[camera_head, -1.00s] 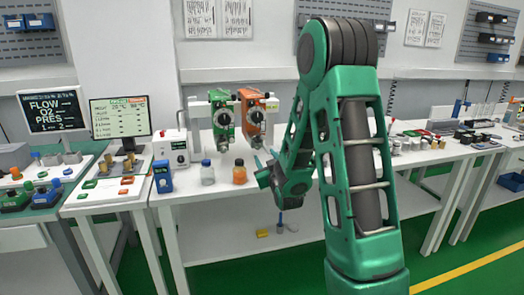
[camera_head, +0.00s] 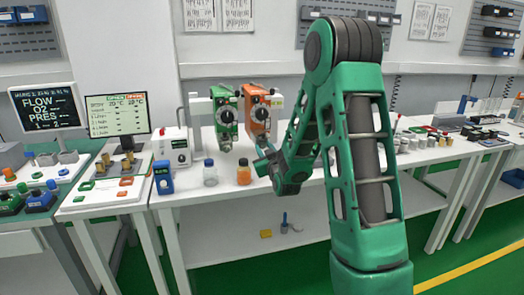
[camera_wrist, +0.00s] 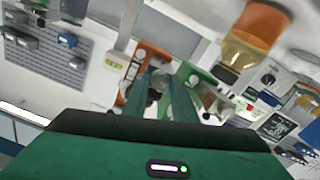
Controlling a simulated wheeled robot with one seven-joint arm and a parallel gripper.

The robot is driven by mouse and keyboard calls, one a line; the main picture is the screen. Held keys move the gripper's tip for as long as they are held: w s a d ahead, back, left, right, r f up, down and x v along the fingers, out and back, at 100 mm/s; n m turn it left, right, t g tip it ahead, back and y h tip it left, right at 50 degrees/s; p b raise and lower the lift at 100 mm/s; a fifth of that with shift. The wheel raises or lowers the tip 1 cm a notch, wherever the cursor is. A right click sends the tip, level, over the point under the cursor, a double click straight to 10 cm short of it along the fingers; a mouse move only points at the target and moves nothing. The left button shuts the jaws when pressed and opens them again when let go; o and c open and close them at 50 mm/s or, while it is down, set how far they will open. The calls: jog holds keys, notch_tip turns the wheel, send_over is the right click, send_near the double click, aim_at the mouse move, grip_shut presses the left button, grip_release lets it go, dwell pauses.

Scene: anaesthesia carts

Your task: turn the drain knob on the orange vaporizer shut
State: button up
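The orange vaporizer (camera_head: 257,114) hangs on the rack above the white bench, right of the green vaporizer (camera_head: 225,118). My gripper (camera_head: 262,150) is just below the orange vaporizer's lower front in the head view. In the wrist view my two green fingers (camera_wrist: 165,78) stand apart and point at the orange vaporizer (camera_wrist: 156,50). A dark part shows between the fingertips; I cannot tell if it is the drain knob or if they touch it. The green vaporizer (camera_wrist: 197,78) is to the right there. The drain knob is not clear in either view.
The orange bottle looms close in the wrist view (camera_wrist: 255,30). A blue device (camera_head: 163,178) and a white box (camera_head: 173,148) are further left.

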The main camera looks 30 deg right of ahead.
grip_shut()
jog(key=shift+m, duration=0.4)
jog(key=shift+a+m, duration=0.1)
jog(key=shift+m, duration=1.1)
jog(key=shift+m+y, duration=0.3)
jog(key=shift+m, duration=1.5)
jog(key=shift+f, duration=0.1)
jog(key=o, duration=0.6)
grip_release()
